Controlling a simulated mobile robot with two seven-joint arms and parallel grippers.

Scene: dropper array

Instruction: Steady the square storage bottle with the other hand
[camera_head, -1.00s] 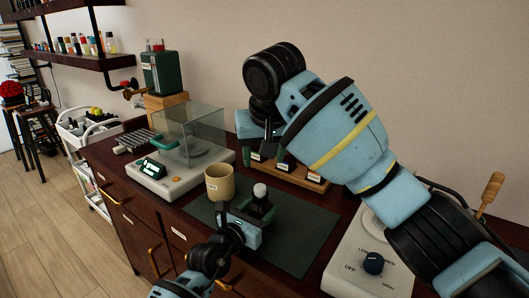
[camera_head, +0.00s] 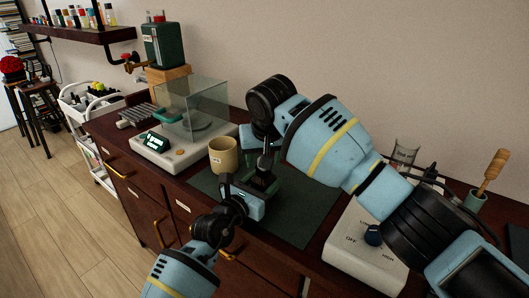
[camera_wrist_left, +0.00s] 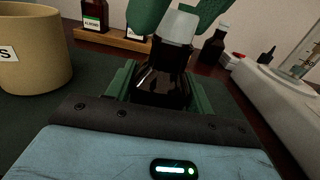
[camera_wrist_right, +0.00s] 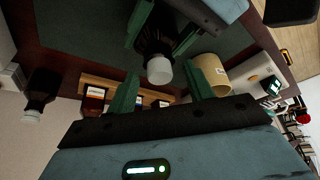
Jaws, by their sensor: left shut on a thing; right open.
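The dark square storage bottle (camera_wrist_left: 160,82) with a white cap stands upright on the green mat (camera_head: 296,222). In the left wrist view it is between the green fingers of my left gripper (camera_wrist_left: 160,95), which is shut on its body. In the right wrist view the bottle (camera_wrist_right: 152,42) and its cap (camera_wrist_right: 160,71) lie between and beyond the fingers of my right gripper (camera_wrist_right: 162,85). That gripper is open, above the bottle, its fingertips near the cap. In the head view the grippers mostly hide the bottle.
A beige mug (camera_head: 223,155) stands close beside my left gripper. A balance with a clear cover (camera_head: 190,110) is at the left. A wooden rack (camera_wrist_left: 112,40) with small bottles is behind. A hotplate (camera_head: 350,250) stands at the right, with a glass beaker (camera_head: 404,153) nearby.

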